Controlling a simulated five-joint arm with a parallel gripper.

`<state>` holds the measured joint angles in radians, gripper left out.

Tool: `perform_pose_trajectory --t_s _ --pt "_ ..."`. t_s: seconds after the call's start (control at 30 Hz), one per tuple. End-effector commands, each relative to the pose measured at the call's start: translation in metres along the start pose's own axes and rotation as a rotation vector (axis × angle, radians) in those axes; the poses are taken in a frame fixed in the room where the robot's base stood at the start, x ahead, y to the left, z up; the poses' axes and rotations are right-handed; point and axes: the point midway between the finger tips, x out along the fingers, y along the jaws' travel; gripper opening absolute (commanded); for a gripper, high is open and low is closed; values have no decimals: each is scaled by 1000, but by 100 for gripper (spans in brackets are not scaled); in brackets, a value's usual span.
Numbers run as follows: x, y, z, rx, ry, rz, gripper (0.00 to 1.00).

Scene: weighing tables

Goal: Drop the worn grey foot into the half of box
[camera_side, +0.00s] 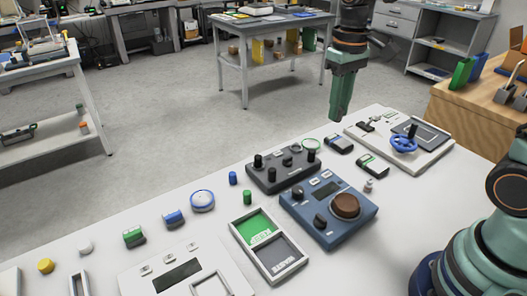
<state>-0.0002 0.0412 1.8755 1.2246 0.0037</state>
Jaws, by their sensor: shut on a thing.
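My gripper (335,117) hangs fingers down beyond the far edge of the white table in this view, high above the floor. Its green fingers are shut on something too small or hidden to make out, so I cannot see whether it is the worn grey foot. A shallow white-rimmed box (248,251) lies on the table, divided into a green half (256,227) and a dark grey half (281,255). Both halves carry pale lettering, hard to read, and look empty. A small grey piece (369,186) stands on the table right of the blue device; I cannot tell what it is.
A blue device with a brown knob (345,206) stands right beside the box, and a dark knobbed panel (283,170) behind it. A white scale-like panel (180,274) is at its left. A board with a blue handwheel (404,143) lies at far right. Small coloured parts line the left edge.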

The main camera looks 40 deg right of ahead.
Motion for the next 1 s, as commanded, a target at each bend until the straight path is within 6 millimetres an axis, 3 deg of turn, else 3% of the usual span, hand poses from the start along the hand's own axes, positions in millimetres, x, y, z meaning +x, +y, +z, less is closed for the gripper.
perform_pose_trajectory --t_s 0.33,0.47,0.57,0.73,1.0 --pt "0 0 0 -3 0 0 0" --pt "6 -10 0 -8 -3 0 0" --pt "21 -31 1 -11 -6 1 0" --pt "59 -88 13 -17 -8 2 0" --pt "116 -166 56 -12 -5 2 0"
